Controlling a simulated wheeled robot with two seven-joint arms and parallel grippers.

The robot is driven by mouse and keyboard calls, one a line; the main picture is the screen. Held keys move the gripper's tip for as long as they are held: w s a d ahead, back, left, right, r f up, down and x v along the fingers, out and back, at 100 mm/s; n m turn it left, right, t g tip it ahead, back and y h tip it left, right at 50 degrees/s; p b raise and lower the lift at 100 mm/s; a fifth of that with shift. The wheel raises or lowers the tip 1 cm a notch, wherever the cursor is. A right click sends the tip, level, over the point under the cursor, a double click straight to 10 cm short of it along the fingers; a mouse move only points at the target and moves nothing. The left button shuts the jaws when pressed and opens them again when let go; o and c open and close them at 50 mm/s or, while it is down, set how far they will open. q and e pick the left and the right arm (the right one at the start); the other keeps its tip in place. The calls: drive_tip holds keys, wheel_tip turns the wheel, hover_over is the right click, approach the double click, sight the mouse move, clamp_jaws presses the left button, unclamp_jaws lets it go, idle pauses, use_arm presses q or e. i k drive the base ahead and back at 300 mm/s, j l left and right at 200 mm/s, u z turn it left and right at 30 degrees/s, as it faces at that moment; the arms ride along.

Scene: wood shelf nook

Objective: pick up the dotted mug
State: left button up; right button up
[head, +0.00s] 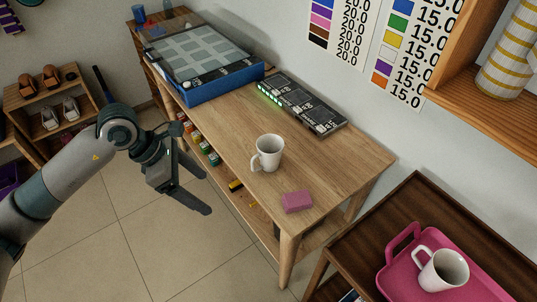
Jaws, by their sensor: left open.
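A white mug (268,153) stands upright on the wooden table, its handle toward the lower left. A second white mug (443,271) stands on the pink tray (398,285) at the lower right, its handle to the left. I cannot make out dots on either mug at this size. My left gripper (207,191) is open and empty. It hangs over the floor side of the table, to the left of the first mug and apart from it. My right gripper is not in view.
A pink block (297,202) lies near the mug on the table (225,115). A dark electronic board (302,103) lies along the wall, and a blue box (226,85) stands at the far end. A wooden wall shelf (490,115) holds a striped container (512,55). Small jars stand below the tabletop.

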sight(270, 147)
drive_tip(key=i+j+z, duration=0.15)
drive_tip(key=z, duration=0.25)
drive_tip(key=i+j+z, duration=0.15)
drive_tip(key=z, duration=0.2)
drive_tip(key=i+j+z, duration=0.1)
drive_tip(key=j+z, duration=0.3)
drive_tip(key=l, duration=0.15)
